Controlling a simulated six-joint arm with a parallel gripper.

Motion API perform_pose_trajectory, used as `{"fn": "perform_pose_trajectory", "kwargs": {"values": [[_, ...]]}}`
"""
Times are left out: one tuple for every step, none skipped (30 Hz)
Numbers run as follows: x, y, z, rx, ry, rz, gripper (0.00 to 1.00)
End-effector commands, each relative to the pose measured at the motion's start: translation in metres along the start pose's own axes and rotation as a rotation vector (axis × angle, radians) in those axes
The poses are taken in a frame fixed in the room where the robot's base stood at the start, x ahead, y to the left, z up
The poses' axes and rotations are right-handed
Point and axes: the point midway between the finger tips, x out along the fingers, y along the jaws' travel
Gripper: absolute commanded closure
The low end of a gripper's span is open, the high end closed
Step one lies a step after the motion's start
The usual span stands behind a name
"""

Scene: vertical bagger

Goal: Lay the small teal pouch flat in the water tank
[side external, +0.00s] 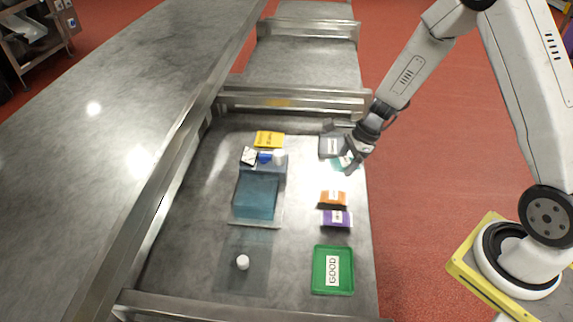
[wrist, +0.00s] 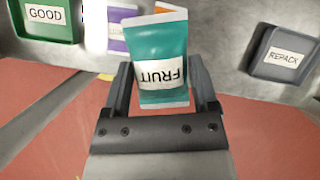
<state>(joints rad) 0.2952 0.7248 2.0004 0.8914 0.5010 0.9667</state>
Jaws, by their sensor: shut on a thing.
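My gripper (side external: 351,162) is at the right edge of the steel counter, just in front of the grey tray. It is shut on the small teal pouch (side external: 341,163), partly hidden by the fingers. In the wrist view the teal pouch (wrist: 160,45) sits between the two fingers (wrist: 160,82), its FRUIT label upside down. I cannot tell whether the pouch touches the counter. The water tank (side external: 255,198), a see-through blue box, stands left of my gripper near the counter's middle.
The grey REPACK tray (side external: 329,148) lies behind my gripper. Orange (side external: 332,199) and purple (side external: 335,218) pouches lie in front, then the green GOOD tray (side external: 347,286). A yellow pouch (side external: 268,138) and small items are behind the tank. A white knob (side external: 243,262) stands in front of it.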

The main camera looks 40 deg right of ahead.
Motion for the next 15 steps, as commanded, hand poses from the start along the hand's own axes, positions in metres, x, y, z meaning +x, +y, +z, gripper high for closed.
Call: {"fn": "perform_pose_trajectory", "kwargs": {"values": [[0.004,-0.006,0.011,-0.044,-0.001,0.016,0.91],[0.006,-0.009,0.016,-0.070,0.000,0.026,0.91],[0.008,-0.013,0.023,-0.102,-0.001,0.041,0.91],[0.010,-0.015,0.029,-0.129,0.000,0.051,0.91],[0.012,-0.018,0.035,-0.154,-0.001,0.062,0.91],[0.015,-0.021,0.042,-0.188,0.000,0.076,0.91],[0.016,-0.023,0.047,-0.215,0.000,0.087,0.91],[0.018,-0.025,0.053,-0.240,0.000,0.098,0.91],[0.021,-0.027,0.060,-0.274,0.000,0.112,0.91],[0.023,-0.029,0.065,-0.302,0.000,0.124,0.91],[0.024,-0.031,0.071,-0.328,0.000,0.133,0.91],[0.027,-0.032,0.078,-0.364,0.001,0.149,0.91],[0.029,-0.034,0.084,-0.390,0.000,0.160,0.91],[0.030,-0.035,0.089,-0.417,0.001,0.171,0.91],[0.033,-0.036,0.096,-0.453,0.000,0.187,0.91]]}}
